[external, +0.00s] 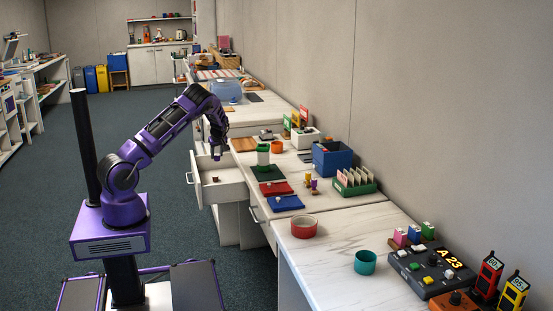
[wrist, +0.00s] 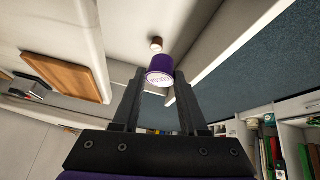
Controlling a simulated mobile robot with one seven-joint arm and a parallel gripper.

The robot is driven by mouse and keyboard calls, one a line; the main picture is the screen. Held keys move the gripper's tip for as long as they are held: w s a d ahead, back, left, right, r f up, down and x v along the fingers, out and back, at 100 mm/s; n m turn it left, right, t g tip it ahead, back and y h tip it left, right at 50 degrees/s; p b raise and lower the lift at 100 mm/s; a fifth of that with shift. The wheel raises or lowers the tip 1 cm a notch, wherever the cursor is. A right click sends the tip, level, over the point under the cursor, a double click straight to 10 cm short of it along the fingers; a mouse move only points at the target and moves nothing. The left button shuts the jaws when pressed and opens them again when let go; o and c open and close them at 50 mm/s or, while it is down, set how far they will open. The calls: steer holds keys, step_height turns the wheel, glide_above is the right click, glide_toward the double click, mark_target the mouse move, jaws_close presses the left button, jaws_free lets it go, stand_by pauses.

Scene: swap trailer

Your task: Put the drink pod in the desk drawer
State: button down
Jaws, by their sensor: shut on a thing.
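My gripper (external: 217,153) is above the open desk drawer (external: 222,194), pointing down, beside the desk's front edge. In the wrist view my gripper (wrist: 157,82) is shut on a purple drink pod (wrist: 159,65) with a pale, lettered end. The pod is held at the fingertips, and I cannot make it out in the external view. The drawer (wrist: 140,20) shows pale beyond the pod. A small brown, pale-topped item (wrist: 156,44) lies in it, apart from the pod.
A brown board (wrist: 62,76) lies on the desk. Open carpet (wrist: 235,85) is outside the drawer.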

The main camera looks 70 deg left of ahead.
step_height(320, 180, down, 17)
steer(key=shift+b, duration=0.6)
steer(key=shift+f, duration=0.1)
steer(key=shift+c, duration=2.2)
jaws_free()
steer(key=p+v, duration=0.1)
steer(key=v, duration=1.1)
steer(key=shift+p, duration=0.35)
